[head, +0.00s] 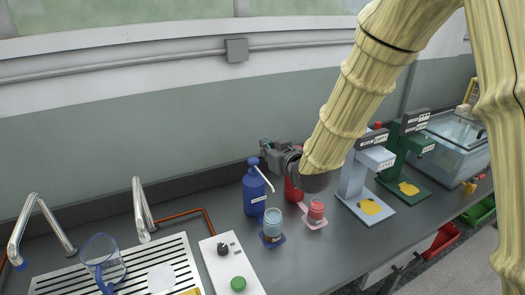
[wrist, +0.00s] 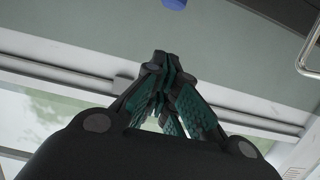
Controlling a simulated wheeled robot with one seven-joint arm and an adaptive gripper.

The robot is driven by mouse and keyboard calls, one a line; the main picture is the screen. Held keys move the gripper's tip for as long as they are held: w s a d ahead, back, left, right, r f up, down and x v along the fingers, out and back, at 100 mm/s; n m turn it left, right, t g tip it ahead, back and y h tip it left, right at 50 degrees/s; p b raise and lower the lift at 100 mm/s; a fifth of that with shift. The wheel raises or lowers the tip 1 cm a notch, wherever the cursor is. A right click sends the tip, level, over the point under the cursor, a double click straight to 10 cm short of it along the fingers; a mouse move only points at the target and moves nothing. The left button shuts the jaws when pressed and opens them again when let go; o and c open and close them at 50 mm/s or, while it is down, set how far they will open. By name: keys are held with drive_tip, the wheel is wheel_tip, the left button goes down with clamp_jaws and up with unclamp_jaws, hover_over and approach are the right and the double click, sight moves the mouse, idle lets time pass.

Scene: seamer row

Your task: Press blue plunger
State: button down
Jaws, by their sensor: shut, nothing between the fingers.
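The blue pump bottle (head: 254,195) stands upright on the grey counter. Its blue plunger (head: 253,162) is on top, with a pale spout slanting down to the right. My gripper (head: 266,146) is shut and empty, just above and right of the plunger in the head view. I cannot tell whether it touches the plunger; they look apart. In the wrist view my closed fingertips (wrist: 160,56) point up the picture, and a blue rounded piece (wrist: 174,4), likely the plunger, shows at the top edge. A red bottle (head: 292,190) stands to the right, partly hidden by my arm.
A jar of blue liquid (head: 272,224) and a jar of red liquid (head: 316,210) stand before the bottles. A white control box (head: 230,262) is at front left. Blue (head: 362,175) and green (head: 402,160) machines stand right. The wall is close behind.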

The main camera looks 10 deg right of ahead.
drive_tip(key=p, duration=0.3)
hover_over(255, 162)
wheel_tip(255, 162, down, 2)
drive_tip(key=shift+w+f, duration=0.1)
drive_tip(key=shift+w, duration=0.05)
drive_tip(key=shift+f, duration=0.65)
drive_tip(key=shift+f+p, duration=0.75)
drive_tip(key=shift+f, duration=0.6)
drive_tip(key=shift+f+b, duration=1.2)
drive_tip(key=shift+f, duration=0.1)
drive_tip(key=shift+r, duration=0.1)
